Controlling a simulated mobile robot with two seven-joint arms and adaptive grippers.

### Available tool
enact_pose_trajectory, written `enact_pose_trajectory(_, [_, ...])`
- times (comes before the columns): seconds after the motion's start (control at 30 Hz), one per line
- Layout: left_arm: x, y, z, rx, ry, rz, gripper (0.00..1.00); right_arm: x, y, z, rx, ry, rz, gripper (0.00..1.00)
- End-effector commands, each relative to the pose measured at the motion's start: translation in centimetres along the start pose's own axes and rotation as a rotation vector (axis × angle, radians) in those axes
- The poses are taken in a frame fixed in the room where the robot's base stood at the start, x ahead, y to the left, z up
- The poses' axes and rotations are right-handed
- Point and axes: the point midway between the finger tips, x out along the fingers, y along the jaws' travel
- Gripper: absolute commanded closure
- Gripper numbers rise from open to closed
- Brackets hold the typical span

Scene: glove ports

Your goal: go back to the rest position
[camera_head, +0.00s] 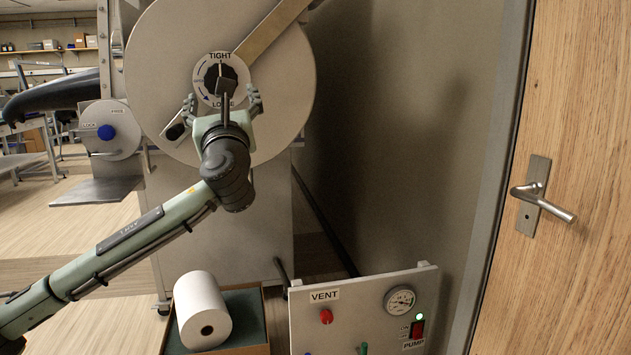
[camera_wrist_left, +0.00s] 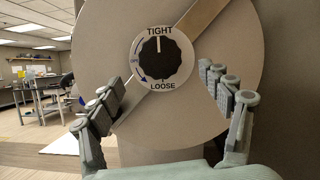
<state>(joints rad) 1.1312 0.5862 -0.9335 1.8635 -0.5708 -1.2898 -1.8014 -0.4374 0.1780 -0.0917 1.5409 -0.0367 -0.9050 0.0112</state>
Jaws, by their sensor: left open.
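My left gripper (camera_head: 222,103) is open and empty in front of the large round grey door (camera_head: 160,60). Its fingers are spread to either side below the black knob (camera_head: 220,76) on the white dial marked TIGHT and LOOSE. In the left wrist view the gripper (camera_wrist_left: 165,105) frames the knob (camera_wrist_left: 161,58), with a gap between the fingers and the knob. The white mark on the knob points up to TIGHT. A metal bar (camera_wrist_left: 205,25) crosses the door diagonally behind the dial. My right gripper is not in view.
A panel (camera_head: 370,300) with a red VENT knob, a gauge and a pump switch stands at the lower right. A white roll (camera_head: 201,310) lies in a box below. A wooden door (camera_head: 580,180) with a lever handle is at the right. A smaller round port (camera_head: 110,130) is at the left.

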Motion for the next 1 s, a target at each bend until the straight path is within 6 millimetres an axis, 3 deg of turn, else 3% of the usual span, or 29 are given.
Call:
enact_pose_trajectory(0.2, [4.4, 0.1, 0.1, 0.0, -0.002, 0.003, 0.21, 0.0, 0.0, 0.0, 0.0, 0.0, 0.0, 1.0])
enact_pose_trajectory(0.43, [7.5, 0.0, 0.1, -0.001, -0.001, 0.001, 0.21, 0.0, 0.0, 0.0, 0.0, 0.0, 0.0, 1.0])
enact_pose_trajectory(0.57, [8.3, 0.0, 0.1, -0.001, 0.0, 0.0, 0.21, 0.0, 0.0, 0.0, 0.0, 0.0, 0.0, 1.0])
enact_pose_trajectory(1.0, [8.0, 0.0, 0.0, -0.015, 0.0, 0.005, 0.21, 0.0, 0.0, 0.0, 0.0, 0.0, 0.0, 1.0])
